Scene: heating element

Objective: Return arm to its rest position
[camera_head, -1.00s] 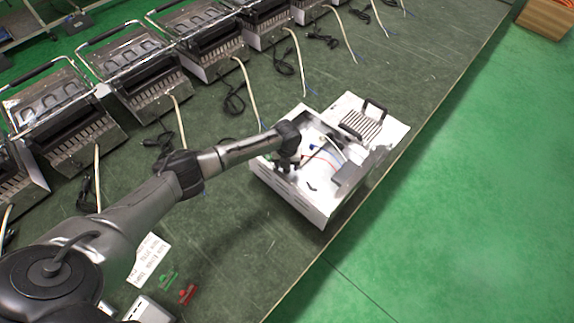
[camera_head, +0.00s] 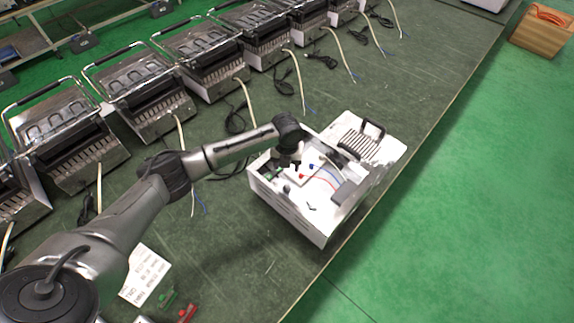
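My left arm reaches in from the lower left, and its gripper (camera_head: 291,162) points down over the left part of an open white metal box (camera_head: 292,208). The fingers are small and dark against the box's inside, so I cannot tell whether they are open or shut. Red and blue wires (camera_head: 318,178) lie inside the box, near the gripper. A small green piece (camera_head: 270,173) sits at the box's left inner edge, beside the gripper. My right gripper is not in view.
A white lid with a black handle (camera_head: 372,130) adjoins the box's far side. Several chrome grill units (camera_head: 140,95) with loose cables line the bench's back. A paper label (camera_head: 146,275), a green piece (camera_head: 168,298) and a red piece (camera_head: 187,313) lie near my arm. The bench's right edge is close to the box.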

